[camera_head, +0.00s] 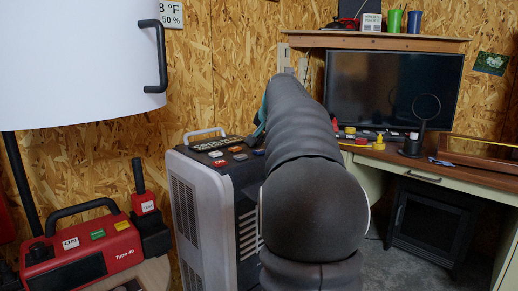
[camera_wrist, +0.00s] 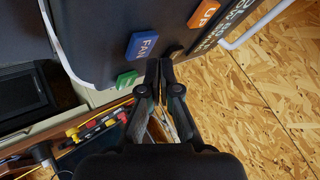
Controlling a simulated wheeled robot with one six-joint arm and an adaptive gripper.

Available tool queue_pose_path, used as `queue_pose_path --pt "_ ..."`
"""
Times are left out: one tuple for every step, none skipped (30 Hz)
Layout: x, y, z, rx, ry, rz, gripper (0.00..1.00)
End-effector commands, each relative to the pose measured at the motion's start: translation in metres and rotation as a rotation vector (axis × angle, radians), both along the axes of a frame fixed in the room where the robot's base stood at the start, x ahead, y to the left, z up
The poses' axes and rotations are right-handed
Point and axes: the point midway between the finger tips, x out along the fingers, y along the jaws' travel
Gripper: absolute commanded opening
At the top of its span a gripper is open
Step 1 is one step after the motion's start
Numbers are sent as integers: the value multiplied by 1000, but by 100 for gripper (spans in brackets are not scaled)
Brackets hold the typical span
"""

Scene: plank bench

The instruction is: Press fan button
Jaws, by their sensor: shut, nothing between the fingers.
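The blue button marked FAN (camera_wrist: 142,45) is on the dark top panel of a grey portable air unit (camera_head: 190,190). In the wrist view an orange button marked UP (camera_wrist: 203,13) lies to its right and a green button (camera_wrist: 127,79) lies below it. My gripper (camera_wrist: 159,64) is shut and empty, its fingertips over the panel just right of and below the blue button. I cannot tell whether the tips touch the panel. In the head view my arm hides the gripper and part of the panel.
A red Type 40 device (camera_head: 80,250) stands at the left of the head view, under a white cylinder (camera_head: 75,60) with a black handle. A desk (camera_head: 440,165) with a monitor (camera_head: 395,88) is at the right. A wood-chip wall (camera_head: 230,70) stands behind the unit.

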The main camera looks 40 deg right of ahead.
Motion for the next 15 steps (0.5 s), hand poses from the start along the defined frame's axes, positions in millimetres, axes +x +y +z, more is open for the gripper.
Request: queue_pose_path --pt "0 0 0 0 0 0 0" --pt "0 0 -1 0 0 0 0" --pt "0 0 -1 0 0 0 0" --pt "0 0 -1 0 0 0 0" --pt "0 0 -1 0 0 0 0" --pt "0 0 0 0 0 0 0" --pt "0 0 0 0 0 0 0" --pt "0 0 1 0 0 0 0" --pt "0 0 2 0 0 0 0" --pt "0 0 4 0 0 0 0" --pt "0 0 6 -1 0 -1 0" --pt "0 0 9 -1 0 -1 0" --pt "0 0 12 -1 0 -1 0" --pt "0 0 15 -1 0 -1 0" --pt "0 0 18 -1 0 -1 0"
